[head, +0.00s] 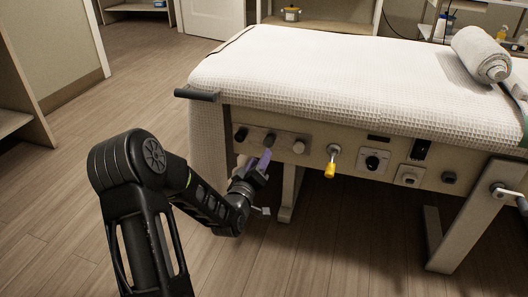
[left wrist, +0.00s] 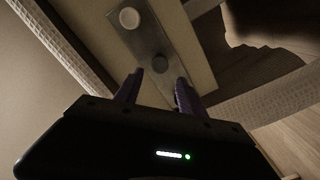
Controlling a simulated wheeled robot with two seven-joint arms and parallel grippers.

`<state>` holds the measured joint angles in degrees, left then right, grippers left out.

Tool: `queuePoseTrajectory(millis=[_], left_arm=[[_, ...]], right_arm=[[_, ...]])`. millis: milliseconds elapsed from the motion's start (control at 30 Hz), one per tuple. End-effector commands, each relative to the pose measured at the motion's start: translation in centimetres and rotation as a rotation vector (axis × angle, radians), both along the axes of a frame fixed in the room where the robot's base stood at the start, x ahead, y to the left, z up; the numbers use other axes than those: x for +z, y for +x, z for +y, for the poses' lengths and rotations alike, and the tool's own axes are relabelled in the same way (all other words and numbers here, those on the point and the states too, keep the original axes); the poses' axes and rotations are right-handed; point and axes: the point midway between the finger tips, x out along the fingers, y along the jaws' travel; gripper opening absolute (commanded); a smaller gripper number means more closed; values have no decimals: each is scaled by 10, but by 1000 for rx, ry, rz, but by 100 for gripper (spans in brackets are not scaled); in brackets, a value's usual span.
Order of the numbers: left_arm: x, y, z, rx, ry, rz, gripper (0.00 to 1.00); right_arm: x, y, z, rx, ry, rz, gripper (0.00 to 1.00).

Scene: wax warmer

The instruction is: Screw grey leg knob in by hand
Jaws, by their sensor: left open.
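A plate (head: 283,133) on the end of the padded table carries three round knobs in a row. They are a black knob (head: 241,134), a darker grey knob (head: 270,140) and a light grey knob (head: 298,147). My left gripper (head: 253,161) is open and empty just below the plate, its purple fingers pointing up towards it. In the left wrist view, the fingers (left wrist: 158,80) stand apart below the grey knob (left wrist: 160,62), with the light knob (left wrist: 129,18) farther up. The black knob (left wrist: 181,97) is partly hidden by the right finger. My right gripper is out of view.
Right of the knobs, the panel has a yellow-tipped lever (head: 331,163), a round dial (head: 373,162) and other fittings. A dark bar (head: 196,94) juts from the table's left corner. A table leg (head: 290,194) stands close to my left gripper. The floor at left is clear.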

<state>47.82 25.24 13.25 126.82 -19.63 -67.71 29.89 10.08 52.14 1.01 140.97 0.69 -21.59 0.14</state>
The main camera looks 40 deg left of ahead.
Motion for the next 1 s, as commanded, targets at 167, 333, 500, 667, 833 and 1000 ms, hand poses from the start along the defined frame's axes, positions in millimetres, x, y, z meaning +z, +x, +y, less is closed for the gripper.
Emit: queuePoseTrajectory(millis=[167,333,500,667,833,1000], left_arm=[[0,10,3,0,0,-1,47],[0,22,7,0,0,-2,47],[0,35,12,1,-1,-1,47],[0,47,16,0,0,-1,47],[0,60,21,0,0,-1,47],[0,67,23,-1,0,-1,47]], right_arm=[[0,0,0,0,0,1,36],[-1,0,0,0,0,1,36],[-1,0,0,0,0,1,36],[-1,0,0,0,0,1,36],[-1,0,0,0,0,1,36],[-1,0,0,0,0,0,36]])
